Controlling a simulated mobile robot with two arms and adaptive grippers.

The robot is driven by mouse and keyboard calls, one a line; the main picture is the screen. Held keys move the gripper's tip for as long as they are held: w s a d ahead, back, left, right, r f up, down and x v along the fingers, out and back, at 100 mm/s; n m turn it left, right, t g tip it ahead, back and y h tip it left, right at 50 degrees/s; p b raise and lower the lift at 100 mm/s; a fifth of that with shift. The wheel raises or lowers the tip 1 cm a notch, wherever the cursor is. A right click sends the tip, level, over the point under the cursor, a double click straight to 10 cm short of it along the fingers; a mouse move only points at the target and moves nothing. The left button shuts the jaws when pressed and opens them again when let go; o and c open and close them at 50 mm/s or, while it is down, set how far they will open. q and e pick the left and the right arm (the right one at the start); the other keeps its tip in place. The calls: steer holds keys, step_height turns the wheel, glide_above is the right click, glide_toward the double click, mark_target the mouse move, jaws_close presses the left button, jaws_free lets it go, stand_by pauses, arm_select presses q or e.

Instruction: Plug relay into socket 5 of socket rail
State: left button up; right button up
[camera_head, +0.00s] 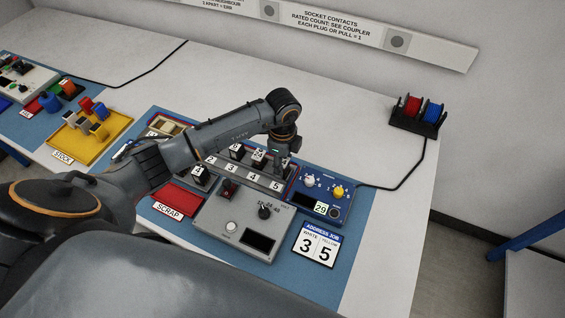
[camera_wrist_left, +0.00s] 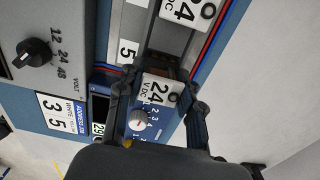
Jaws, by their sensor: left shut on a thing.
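My left gripper (camera_head: 281,163) is over the right end of the socket rail (camera_head: 243,177), by the label 5. In the left wrist view, the gripper (camera_wrist_left: 158,98) is shut on a dark relay (camera_wrist_left: 160,90) with a white 24 VDC label. The relay is beside the rail's label 5 (camera_wrist_left: 128,52), close to a dark slot. I cannot tell whether it is seated or just above the socket. Another 24-labelled relay (camera_wrist_left: 181,10) stands on the rail. Fingers hide most of the held relay in the head view. My right gripper is not in view.
A blue panel with knobs (camera_head: 325,195) stands right of the rail. A grey voltage panel (camera_head: 240,222) and a red scrap tray (camera_head: 178,198) lie in front. An address card (camera_head: 317,243) shows 3 and 5. A yellow stock tray (camera_head: 90,138) is far left.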

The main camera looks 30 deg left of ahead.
arm_select(q)
steer(key=shift+f, duration=0.5)
stand_by(0.5)
steer(key=o, duration=1.6)
step_height(320, 180, up, 8)
steer(key=p, duration=0.6)
steer(key=shift+f, duration=0.15)
steer(key=shift+s+f, duration=0.1)
steer(key=shift+f, duration=0.05)
